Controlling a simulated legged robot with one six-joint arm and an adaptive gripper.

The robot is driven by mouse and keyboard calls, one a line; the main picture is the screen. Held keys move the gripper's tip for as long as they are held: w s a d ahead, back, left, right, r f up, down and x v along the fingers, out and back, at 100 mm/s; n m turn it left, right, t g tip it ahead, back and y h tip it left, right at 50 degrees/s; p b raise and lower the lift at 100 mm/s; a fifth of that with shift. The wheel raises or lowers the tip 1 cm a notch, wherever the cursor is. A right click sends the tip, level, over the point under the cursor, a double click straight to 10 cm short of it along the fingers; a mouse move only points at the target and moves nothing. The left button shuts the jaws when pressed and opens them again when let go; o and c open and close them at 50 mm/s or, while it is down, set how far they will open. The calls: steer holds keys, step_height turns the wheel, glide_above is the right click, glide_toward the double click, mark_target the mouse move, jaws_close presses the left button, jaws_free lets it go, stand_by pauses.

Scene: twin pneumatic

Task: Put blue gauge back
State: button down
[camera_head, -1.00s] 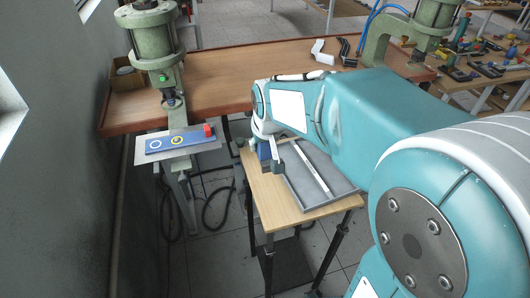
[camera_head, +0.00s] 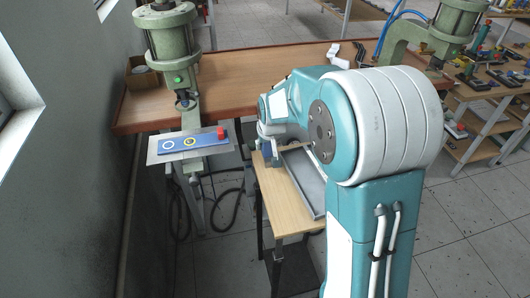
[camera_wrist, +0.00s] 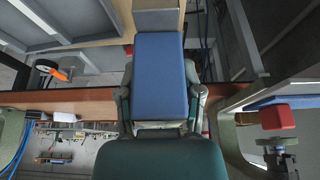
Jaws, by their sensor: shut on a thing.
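The blue gauge (camera_wrist: 160,75) is a flat blue block held between the two fingers of my gripper (camera_wrist: 161,100) in the wrist view. The fingers touch its sides. In the head view my gripper (camera_head: 270,150) is over the left rear part of the small wooden table (camera_head: 278,203), beside the grey tray (camera_head: 305,185). A bit of blue shows there, and the rest is hidden by my arm. A blue plate (camera_head: 207,140) with a white ring, a yellow ring and a red block (camera_head: 222,133) lies on the left press's metal plate (camera_head: 160,154).
The left green press (camera_head: 172,45) stands at the long brown bench (camera_head: 245,85), near the grey wall (camera_head: 80,150). A second press (camera_head: 420,38) is at the right rear. My arm hides much of the tray. Floor shows between the press plate and small table.

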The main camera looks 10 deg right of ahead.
mark_target(265, 152)
steer(key=shift+w+f, duration=0.9)
steer(key=shift+f, duration=0.1)
steer(key=shift+w+f, duration=0.15)
steer(key=shift+f, duration=1.55)
steer(key=shift+f, duration=0.1)
steer(key=shift+c, duration=1.3)
jaws_free()
